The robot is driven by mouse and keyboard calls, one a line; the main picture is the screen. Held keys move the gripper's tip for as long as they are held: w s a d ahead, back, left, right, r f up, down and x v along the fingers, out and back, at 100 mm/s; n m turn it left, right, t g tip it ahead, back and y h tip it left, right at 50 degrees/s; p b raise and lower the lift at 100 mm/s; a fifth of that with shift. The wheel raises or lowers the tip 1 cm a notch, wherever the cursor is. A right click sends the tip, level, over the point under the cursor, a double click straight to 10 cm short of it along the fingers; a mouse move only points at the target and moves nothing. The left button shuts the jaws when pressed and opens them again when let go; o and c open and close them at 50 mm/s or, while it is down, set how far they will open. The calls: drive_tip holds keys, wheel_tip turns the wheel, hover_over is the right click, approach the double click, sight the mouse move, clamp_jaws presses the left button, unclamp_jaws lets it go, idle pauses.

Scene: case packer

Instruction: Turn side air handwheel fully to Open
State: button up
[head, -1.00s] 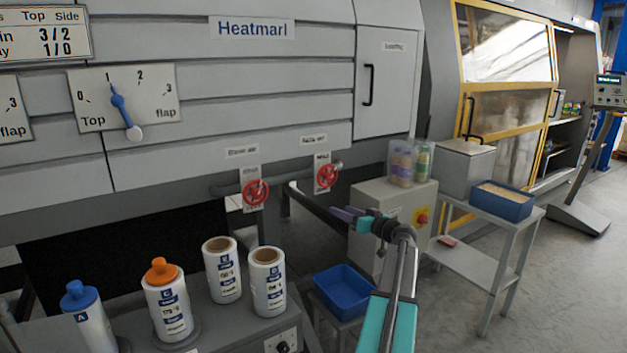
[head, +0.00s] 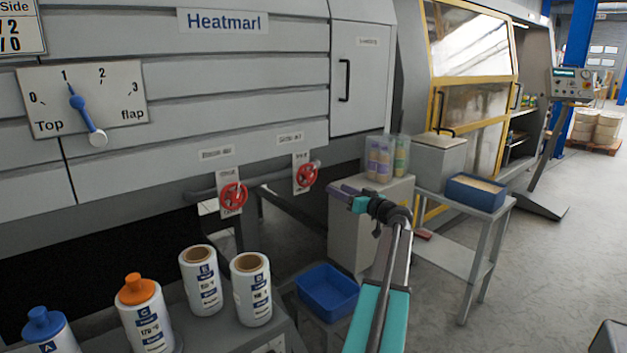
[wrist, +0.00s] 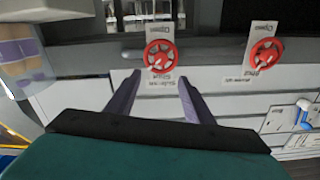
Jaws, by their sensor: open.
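The side air handwheel (head: 307,174) is a red wheel on a pipe along the machine front, the right one of two under its "Side air" label (head: 290,139). In the wrist view, which is upside down, the handwheel (wrist: 159,57) lies just past the fingertips, between Open and Shut markings on its plate. I cannot tell its setting. My gripper (head: 341,189) is open, with purple fingers, right of and slightly below the wheel in the head view. In the wrist view the gripper (wrist: 159,77) points at the wheel with nothing between its fingers, apart from it.
A second red handwheel (head: 233,196) sits left on the same pipe. White bottles (head: 147,318) and rolls stand in front at lower left. A blue bin (head: 327,290) lies below my arm. A grey cabinet (head: 365,225) with clear containers and a side table (head: 470,257) stand right.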

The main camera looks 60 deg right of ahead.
sight(311, 177)
drive_tip(key=p+x, duration=0.2)
drive_tip(key=x, duration=1.1)
drive_tip(key=shift+w, duration=0.35)
drive_tip(key=c, duration=0.9)
drive_tip(key=shift+d, duration=0.45)
drive_tip(key=shift+c, duration=0.8)
drive_tip(key=shift+s+a, duration=0.1)
drive_tip(key=shift+a, duration=0.25)
